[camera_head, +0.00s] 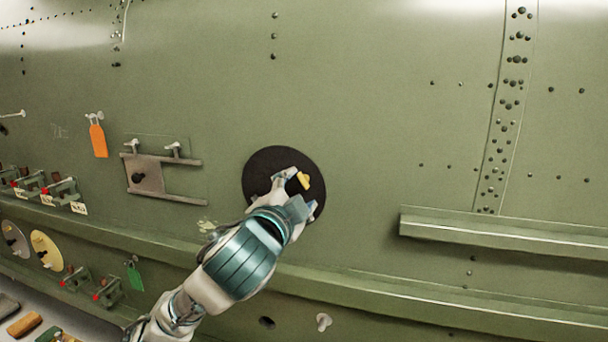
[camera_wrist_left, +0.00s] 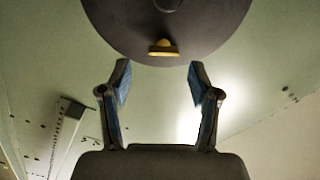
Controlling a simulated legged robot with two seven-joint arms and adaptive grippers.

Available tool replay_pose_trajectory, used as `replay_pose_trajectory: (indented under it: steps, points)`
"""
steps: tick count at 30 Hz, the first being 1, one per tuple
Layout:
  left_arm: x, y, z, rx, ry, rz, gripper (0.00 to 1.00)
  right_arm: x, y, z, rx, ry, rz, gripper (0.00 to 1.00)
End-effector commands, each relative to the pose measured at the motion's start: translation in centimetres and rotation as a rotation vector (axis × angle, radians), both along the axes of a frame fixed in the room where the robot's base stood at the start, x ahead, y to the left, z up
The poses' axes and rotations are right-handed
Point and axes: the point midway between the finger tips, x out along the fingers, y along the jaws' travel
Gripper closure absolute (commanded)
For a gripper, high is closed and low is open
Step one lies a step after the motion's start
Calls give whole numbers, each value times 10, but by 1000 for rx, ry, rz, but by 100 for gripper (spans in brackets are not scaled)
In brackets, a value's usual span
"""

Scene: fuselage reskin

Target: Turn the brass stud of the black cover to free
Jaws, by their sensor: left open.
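The black cover (camera_head: 262,168) is a round dark disc on the green fuselage wall, near the middle of the head view. It also fills the top of the left wrist view (camera_wrist_left: 120,25). Its brass stud (camera_head: 304,180) shows as a small yellow knob, and in the wrist view (camera_wrist_left: 163,48) it sits near the cover's lower edge. My left gripper (camera_head: 294,188) is in front of the cover, with its fingers around the stud's place in the head view. In the wrist view the fingers (camera_wrist_left: 159,82) are open and apart, and the stud lies beyond their tips. My right gripper is not in view.
A grey bracket plate (camera_head: 150,175) and an orange tag (camera_head: 98,140) are on the wall at left. Several small clamps with red ends (camera_head: 62,190) stand further left. A green ledge (camera_head: 500,232) juts out at right. The wall above the cover is clear.

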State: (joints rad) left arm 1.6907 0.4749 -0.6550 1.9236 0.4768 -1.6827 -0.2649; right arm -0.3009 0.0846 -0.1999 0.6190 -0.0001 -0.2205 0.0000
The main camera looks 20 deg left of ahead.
Motion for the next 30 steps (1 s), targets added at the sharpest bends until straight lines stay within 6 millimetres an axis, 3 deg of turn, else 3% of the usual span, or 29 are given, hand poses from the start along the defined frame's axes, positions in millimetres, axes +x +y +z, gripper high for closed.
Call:
replay_pose_trajectory:
  steps: [6, 17, 19, 25, 30]
  points:
    - [31, 0, 1, -1, 2, 1, 38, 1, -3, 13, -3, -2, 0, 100]
    - [38, -3, -1, 1, 0, 0, 38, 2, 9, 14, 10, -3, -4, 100]
    - [38, -3, 0, 1, 0, 0, 48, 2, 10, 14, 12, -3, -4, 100]
    - [38, -1, -1, 0, 0, 0, 98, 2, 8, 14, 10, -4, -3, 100]
    - [38, -2, -1, -3, 1, -1, 98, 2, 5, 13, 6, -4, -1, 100]
